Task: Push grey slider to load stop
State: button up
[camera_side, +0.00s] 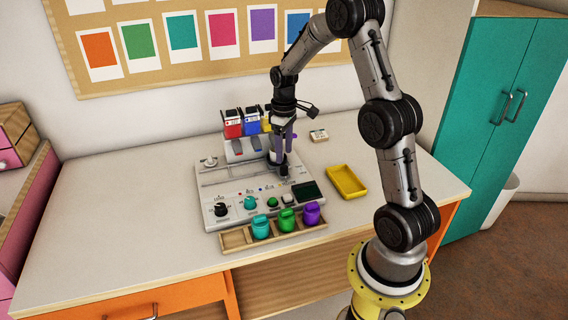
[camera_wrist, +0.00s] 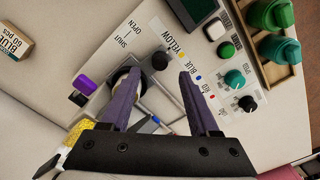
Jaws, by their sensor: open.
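A light grey bead board (camera_side: 215,190) lies on the desk, with a straight slot, knobs and a dark screen. My gripper (camera_side: 281,155) is over its right part, pointing down. In the wrist view my gripper (camera_wrist: 162,95) has two purple fingers spread apart, with nothing held between them. A dark round knob (camera_wrist: 160,61) shows just beyond the fingertips, near printed OPEN and SHUT labels. Another dark round part is partly covered by the left finger. I cannot tell which part is the grey slider, or whether a finger touches it.
Red (camera_side: 232,124) and blue (camera_side: 252,123) bead boxes stand at the board's back. A wooden tray (camera_side: 235,239) with teal, green and purple jars lies along its front. A yellow tray (camera_side: 346,181) is to the right. The desk's left side is clear.

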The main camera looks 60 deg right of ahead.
aim_at(284, 166)
jog(key=shift+f, duration=2.55)
grip_shut()
